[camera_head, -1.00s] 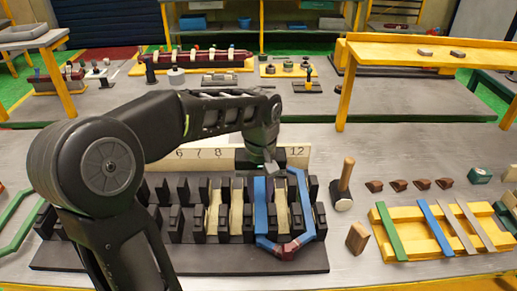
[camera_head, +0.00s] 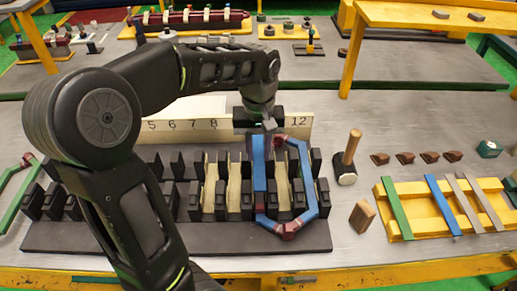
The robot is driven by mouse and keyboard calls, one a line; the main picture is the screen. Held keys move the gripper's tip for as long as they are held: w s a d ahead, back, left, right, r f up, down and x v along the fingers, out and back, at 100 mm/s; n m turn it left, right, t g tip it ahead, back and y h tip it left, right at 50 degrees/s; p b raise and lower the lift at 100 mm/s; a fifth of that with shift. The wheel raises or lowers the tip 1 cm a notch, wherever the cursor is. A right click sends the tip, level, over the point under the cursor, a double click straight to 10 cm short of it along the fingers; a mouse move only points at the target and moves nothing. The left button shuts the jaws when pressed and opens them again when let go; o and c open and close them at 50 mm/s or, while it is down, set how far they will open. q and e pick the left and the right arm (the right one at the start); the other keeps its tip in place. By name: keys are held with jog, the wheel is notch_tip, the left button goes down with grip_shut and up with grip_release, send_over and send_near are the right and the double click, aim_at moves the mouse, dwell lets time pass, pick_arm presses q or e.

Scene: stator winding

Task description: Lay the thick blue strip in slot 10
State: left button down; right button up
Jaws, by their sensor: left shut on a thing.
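The thick blue strip (camera_head: 259,167) runs lengthwise over the black slotted stator block (camera_head: 160,237), in line with the slot two places left of the 12 mark. Its lower part meets the left side of a blue coil loop (camera_head: 310,192) with dark red corners. My left gripper (camera_head: 268,125) is at the strip's far end and appears shut on it, though the contact is partly hidden. How deep the strip sits in the slot cannot be told. My right gripper is out of view.
Tan liners (camera_head: 234,187) show in nearby slots. A mallet (camera_head: 349,160), a wooden block (camera_head: 362,216) and several brown wedges (camera_head: 404,158) stand to the right. A yellow rack (camera_head: 406,222) holds green, blue and greyish strips. A green coil piece (camera_head: 16,205) lies at far left.

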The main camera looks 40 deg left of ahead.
aim_at(259, 157)
pick_arm(q)
jog(key=shift+f+b, duration=0.9)
jog(key=shift+f, duration=0.55)
jog(key=shift+f, duration=0.35)
jog(key=shift+f+b, duration=0.7)
jog(key=shift+b, duration=0.1)
jog(key=shift+f+b, duration=0.4)
jog(key=shift+f, duration=0.3)
dwell(0.5)
jog(key=c, duration=1.1)
grip_release()
jog(key=shift+o, duration=0.2)
jog(key=shift+r, duration=0.15)
jog(key=shift+r+p, duration=0.65)
